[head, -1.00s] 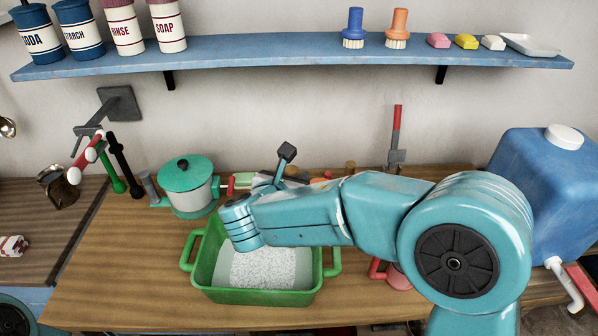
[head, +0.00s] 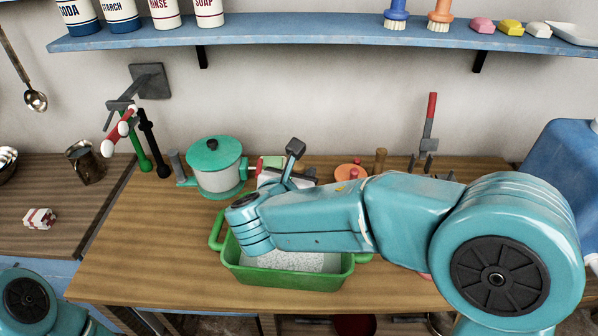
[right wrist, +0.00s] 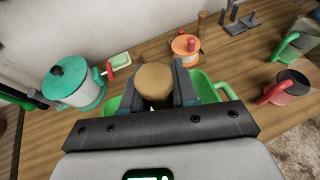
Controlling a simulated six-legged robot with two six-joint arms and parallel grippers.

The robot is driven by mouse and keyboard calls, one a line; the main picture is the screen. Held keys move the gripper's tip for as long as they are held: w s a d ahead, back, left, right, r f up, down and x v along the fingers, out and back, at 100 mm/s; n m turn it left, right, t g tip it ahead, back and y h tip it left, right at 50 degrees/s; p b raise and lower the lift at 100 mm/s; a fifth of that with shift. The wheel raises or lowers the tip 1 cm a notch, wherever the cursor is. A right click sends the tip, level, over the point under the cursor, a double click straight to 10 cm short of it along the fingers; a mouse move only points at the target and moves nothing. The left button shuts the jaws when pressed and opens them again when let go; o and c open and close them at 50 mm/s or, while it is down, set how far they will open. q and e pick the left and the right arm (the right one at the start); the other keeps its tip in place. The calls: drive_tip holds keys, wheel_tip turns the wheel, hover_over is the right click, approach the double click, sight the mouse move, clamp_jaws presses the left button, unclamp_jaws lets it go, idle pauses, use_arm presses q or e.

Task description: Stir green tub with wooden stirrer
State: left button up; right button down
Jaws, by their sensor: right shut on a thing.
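The green tub (head: 285,278) stands on the wooden table, with pale speckled contents inside. My right wrist is above the tub's left part in the head view and hides part of it. In the right wrist view my right gripper (right wrist: 157,88) is shut on the wooden stirrer (right wrist: 154,77), whose round brown end shows between the fingers. The stirrer's lower end is hidden, so I cannot tell how deep it reaches. The tub's green rim (right wrist: 208,84) shows behind the fingers. My left gripper is out of view.
A teal-lidded pot (head: 216,178) stands close behind the tub at left. An orange-lidded container (head: 351,173) stands behind my right arm. A red mug (right wrist: 287,88) and a green-handled container (right wrist: 296,42) are at right. The table front-left is clear.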

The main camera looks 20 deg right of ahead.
wheel_tip(320, 180, down, 13)
drive_tip(key=b, duration=1)
drive_tip(key=shift+w+r, duration=0.1)
drive_tip(key=shift+r, duration=0.05)
drive_tip(key=shift+w, duration=0.1)
